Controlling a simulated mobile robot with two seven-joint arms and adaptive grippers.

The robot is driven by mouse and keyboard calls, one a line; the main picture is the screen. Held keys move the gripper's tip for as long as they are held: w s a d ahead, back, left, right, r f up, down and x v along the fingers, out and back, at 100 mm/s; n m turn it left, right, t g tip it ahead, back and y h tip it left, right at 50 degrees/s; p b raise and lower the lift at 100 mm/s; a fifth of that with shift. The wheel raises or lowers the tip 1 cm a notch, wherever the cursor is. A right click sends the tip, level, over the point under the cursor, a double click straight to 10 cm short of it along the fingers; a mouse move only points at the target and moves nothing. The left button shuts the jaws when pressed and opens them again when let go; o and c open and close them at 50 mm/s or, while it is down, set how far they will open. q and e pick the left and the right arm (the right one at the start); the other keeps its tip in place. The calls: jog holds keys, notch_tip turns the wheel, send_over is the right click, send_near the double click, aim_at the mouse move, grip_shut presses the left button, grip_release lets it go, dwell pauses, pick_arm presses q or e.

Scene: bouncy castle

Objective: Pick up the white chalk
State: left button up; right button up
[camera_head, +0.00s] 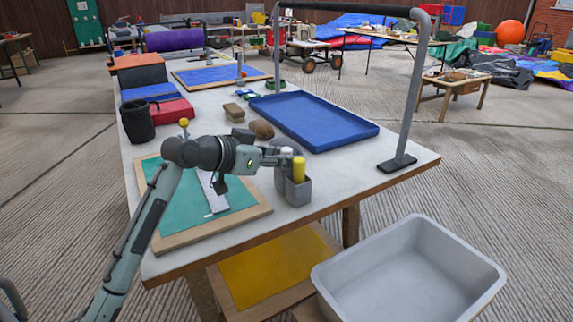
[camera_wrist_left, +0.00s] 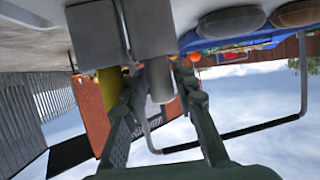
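A grey two-part holder (camera_head: 293,187) stands near the front edge of the table. A yellow chalk (camera_head: 299,168) stands upright in its front part. The white chalk (camera_head: 287,151) shows as a small pale tip behind it, partly hidden by my left gripper (camera_head: 278,157). In the left wrist view, the tilted picture shows the pale, shaded end of the white chalk (camera_wrist_left: 161,88) sticking out of the holder (camera_wrist_left: 97,35). My left gripper (camera_wrist_left: 161,82) is open, with one finger on each side of the chalk; contact is not clear. The yellow chalk (camera_wrist_left: 109,86) is beside the left finger. My right gripper is out of view.
A blue tray (camera_head: 313,122) lies behind the holder, with a dark grey and a brown stone (camera_head: 262,129) close by. A green board (camera_head: 165,193) lies under my arm. A metal frame post (camera_head: 405,130) stands right. A grey tub (camera_head: 410,275) is below the table edge.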

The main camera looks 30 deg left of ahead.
pick_arm(q)
jog(key=c, duration=0.6)
